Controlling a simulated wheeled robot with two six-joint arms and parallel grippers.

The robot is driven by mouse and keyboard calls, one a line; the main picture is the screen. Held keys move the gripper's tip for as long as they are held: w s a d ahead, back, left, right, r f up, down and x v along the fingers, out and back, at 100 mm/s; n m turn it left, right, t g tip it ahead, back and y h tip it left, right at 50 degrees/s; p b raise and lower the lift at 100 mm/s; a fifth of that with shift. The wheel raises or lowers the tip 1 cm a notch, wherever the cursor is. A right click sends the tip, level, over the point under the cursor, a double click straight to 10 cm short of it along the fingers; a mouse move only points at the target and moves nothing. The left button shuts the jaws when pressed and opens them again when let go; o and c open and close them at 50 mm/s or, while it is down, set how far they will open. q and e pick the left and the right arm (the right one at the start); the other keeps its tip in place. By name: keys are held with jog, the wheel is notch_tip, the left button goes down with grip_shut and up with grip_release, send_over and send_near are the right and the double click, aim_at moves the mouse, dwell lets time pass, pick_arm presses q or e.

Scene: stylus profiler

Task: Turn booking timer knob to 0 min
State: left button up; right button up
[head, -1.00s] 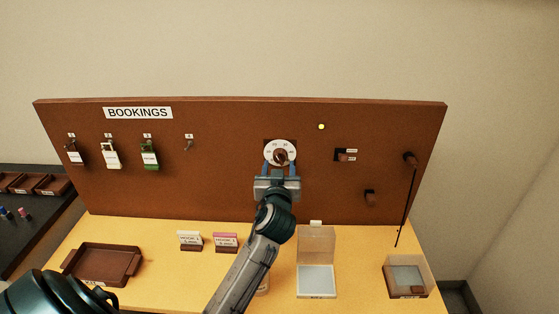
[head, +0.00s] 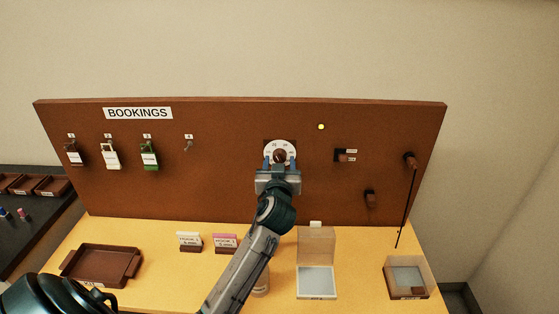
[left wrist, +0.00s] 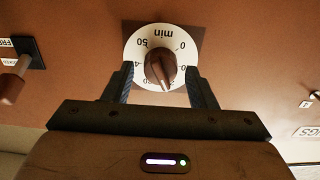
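The booking timer knob (head: 280,156) is a brown knob on a round white dial (head: 270,147), mounted on the brown board. In the left wrist view the knob (left wrist: 160,68) appears upside down, its narrow end pointing down and slightly right; the dial (left wrist: 142,42) shows "min", "50" and "0" near its upper part. My left gripper (head: 279,164) is at the dial, with one finger on each side of the knob. In the left wrist view gaps show between the knob and both fingers, so the gripper is open. The fingers hide part of the lower dial. My right gripper is not in view.
The BOOKINGS board (head: 230,190) holds hanging tags at left, a small switch (head: 343,155) right of the dial and a dark peg (head: 370,197). A brown tray (head: 104,263), small cards and clear boxes stand on the yellow table (head: 345,240) below.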

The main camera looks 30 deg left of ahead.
pick_arm(q)
jog(key=c, duration=0.9)
jog(key=n, duration=0.6)
jog(key=shift+c, duration=0.2)
jog(key=n, duration=0.4)
jog(key=shift+n, duration=0.4)
jog(key=n, duration=1.1)
jog(key=o, duration=1.1)
jog(key=shift+s, duration=0.1)
